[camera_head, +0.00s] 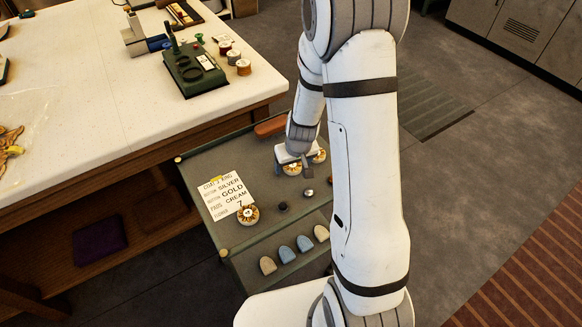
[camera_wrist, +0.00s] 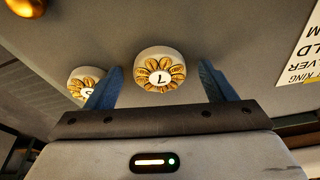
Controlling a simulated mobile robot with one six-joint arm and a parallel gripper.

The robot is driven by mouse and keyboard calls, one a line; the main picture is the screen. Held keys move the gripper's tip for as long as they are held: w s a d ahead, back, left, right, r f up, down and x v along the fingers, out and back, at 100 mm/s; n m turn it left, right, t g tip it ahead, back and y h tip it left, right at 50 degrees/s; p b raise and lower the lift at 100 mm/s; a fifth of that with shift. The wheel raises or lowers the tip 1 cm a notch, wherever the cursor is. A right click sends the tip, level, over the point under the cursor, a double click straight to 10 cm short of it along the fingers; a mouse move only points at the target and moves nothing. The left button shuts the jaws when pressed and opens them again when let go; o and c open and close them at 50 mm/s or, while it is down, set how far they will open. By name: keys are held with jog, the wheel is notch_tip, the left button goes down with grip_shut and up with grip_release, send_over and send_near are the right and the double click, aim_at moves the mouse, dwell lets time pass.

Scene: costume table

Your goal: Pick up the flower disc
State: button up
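Flower discs with gold petals around a white, marked centre lie on the grey-green tray top. One disc (camera_wrist: 160,70) sits between and slightly beyond my fingertips in the wrist view; its mark looks like an upside-down 7. A second disc (camera_wrist: 84,82) is partly behind the left finger. In the head view, one disc (camera_head: 292,169) and another disc (camera_head: 320,156) show by my gripper (camera_head: 301,166). A third disc (camera_head: 248,214) lies at the card's lower corner. My gripper (camera_wrist: 160,66) is open and empty, its blue fingers apart, not visibly touching the disc.
The card (camera_head: 222,197) reads silver, gold, cream and 7. Small dark and silver buttons (camera_head: 308,193) lie near the discs. Several blue and cream rounded pieces (camera_head: 286,254) line the front shelf. An orange-brown piece (camera_head: 270,126) is at the back. A pale-topped table (camera_head: 110,90) stands left.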

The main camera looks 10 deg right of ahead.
aim_at(294, 167)
jog(key=c, duration=1)
notch_tip(294, 167, up, 10)
jog(key=shift+p, duration=0.35)
